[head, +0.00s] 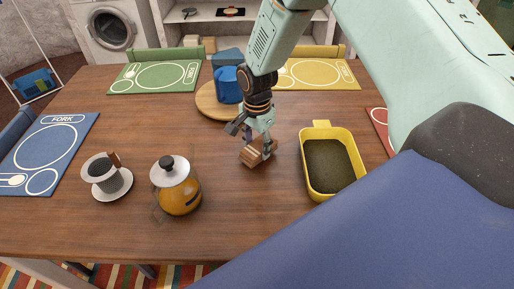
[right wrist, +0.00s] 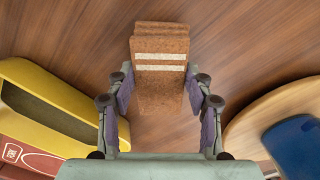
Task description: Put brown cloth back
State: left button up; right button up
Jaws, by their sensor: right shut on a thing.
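The brown cloth (head: 251,156) is folded into a thick bundle with pale stripes. It is at the middle of the wooden table in the head view. My right gripper (head: 257,146) points down and is shut on it. In the right wrist view the cloth (right wrist: 161,48) sits between the two fingers, its striped end jutting out past the fingertips. I cannot tell whether it still touches the table. My left gripper is not in view.
A yellow tray (head: 355,152) with a dark inside stands right of the gripper. A round wooden board (head: 204,101) with a blue pot (head: 228,85) is behind it. A glass teapot (head: 178,190) and a cup on a saucer (head: 117,189) stand left. Placemats line the edges.

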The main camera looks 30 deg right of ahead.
jog(key=shift+f, duration=0.6)
jog(key=shift+w+f, duration=0.15)
jog(key=shift+w, duration=0.1)
jog(key=shift+s, duration=0.1)
jog(key=o, duration=0.8)
jog(key=shift+s, duration=0.1)
jog(key=o, duration=0.3)
jog(key=shift+f, duration=0.1)
jog(key=shift+o, duration=0.2)
